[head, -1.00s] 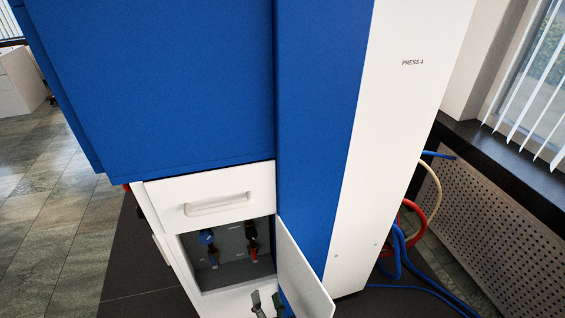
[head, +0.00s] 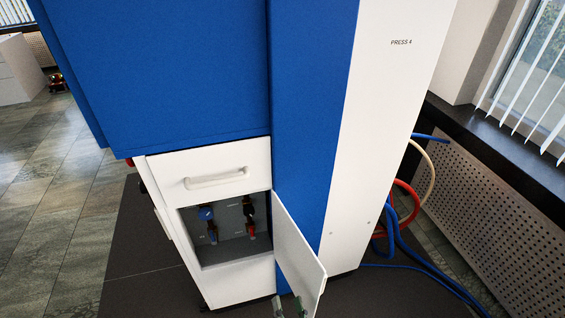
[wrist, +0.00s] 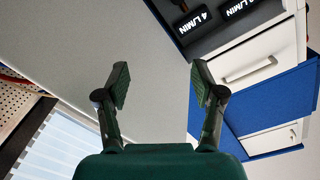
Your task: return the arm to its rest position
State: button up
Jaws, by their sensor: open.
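My gripper (head: 289,308) shows only as fingertips at the bottom edge of the head view, just below the open white cabinet door (head: 299,258). In the wrist view my gripper (wrist: 160,85) has its two dark fingers spread wide with nothing between them. A plain grey-white surface fills the space beyond the fingers there. The rest of my arm is out of the head view.
The blue and white press (head: 385,110), marked PRESS 4, stands ahead. Its open compartment (head: 225,255) holds blue and red valves under a white drawer (head: 210,172). Hoses (head: 398,222) run at right, near a perforated radiator cover (head: 490,190). Open tiled floor (head: 50,200) lies at left.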

jog(key=s+d+r+n+h, duration=0.1)
jog(key=s+d+r, duration=0.1)
jog(key=s+d, duration=0.5)
jog(key=s+d+r+n+h, duration=0.15)
jog(key=s+d, duration=0.35)
jog(key=s, duration=0.5)
jog(key=s+d+r+g+h, duration=0.1)
jog(key=s+d+r, duration=0.1)
jog(key=s+r, duration=0.5)
jog(key=s+d+r+n+g+h, duration=0.1)
jog(key=s+d+r, duration=0.2)
jog(key=s+r, duration=0.4)
jog(key=shift+s, duration=0.5)
jog(key=shift+n, duration=0.25)
